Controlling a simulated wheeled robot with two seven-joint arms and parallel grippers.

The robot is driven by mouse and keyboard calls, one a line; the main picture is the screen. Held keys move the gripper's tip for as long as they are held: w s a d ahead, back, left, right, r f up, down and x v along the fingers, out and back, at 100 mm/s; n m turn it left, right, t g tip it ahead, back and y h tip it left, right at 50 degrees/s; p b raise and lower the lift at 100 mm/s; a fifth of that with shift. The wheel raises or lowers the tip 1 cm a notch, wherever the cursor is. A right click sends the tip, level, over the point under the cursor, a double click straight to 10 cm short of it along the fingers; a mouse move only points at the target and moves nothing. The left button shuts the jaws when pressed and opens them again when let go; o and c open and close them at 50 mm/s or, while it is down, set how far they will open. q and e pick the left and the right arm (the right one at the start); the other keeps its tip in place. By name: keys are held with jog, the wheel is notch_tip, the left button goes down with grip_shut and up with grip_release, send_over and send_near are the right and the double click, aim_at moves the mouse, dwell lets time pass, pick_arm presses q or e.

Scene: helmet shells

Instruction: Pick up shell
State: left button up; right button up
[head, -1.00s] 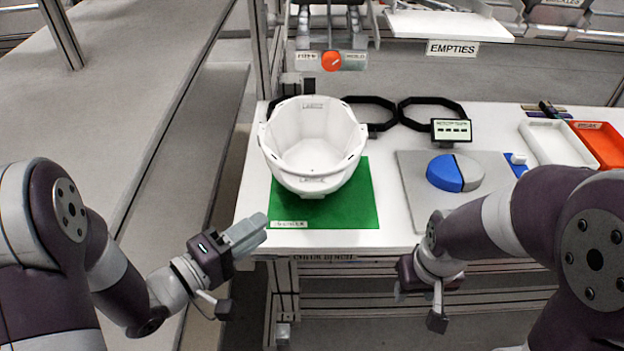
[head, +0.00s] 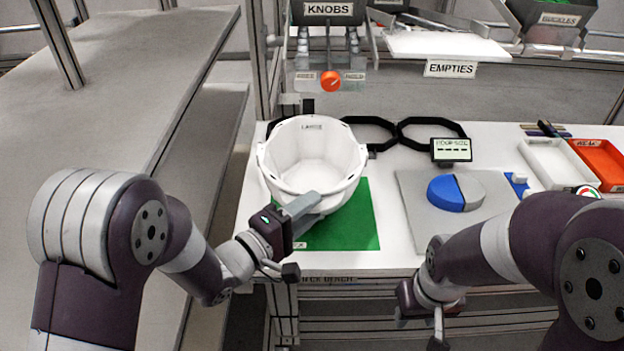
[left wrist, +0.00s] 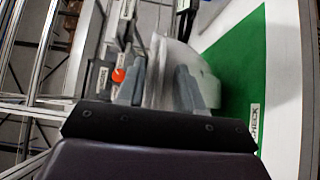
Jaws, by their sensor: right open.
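The white helmet shell (head: 312,165) stands open side up on the green mat (head: 352,225) on the bench, with a label inside its back wall. It also shows, blurred, in the left wrist view (left wrist: 166,62). My left gripper (head: 307,204) is at the front of the shell, overlapping its lower front in the head view. In the left wrist view its two grey fingers (left wrist: 160,88) are apart, with the shell's white wall between and beyond them. I cannot tell whether they touch it. My right gripper (head: 420,302) hangs at the bench's front edge, its fingertips not clearly seen, away from the shell.
A grey plate with a blue and grey disc (head: 455,192) lies right of the mat. Black ring frames (head: 430,130) and a small display (head: 452,150) stand behind. A white tray (head: 530,170) and a red tray (head: 612,158) are at the right. An orange knob (head: 331,80) is behind the shell.

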pick_arm(q)
grip_shut()
dwell(1.3)
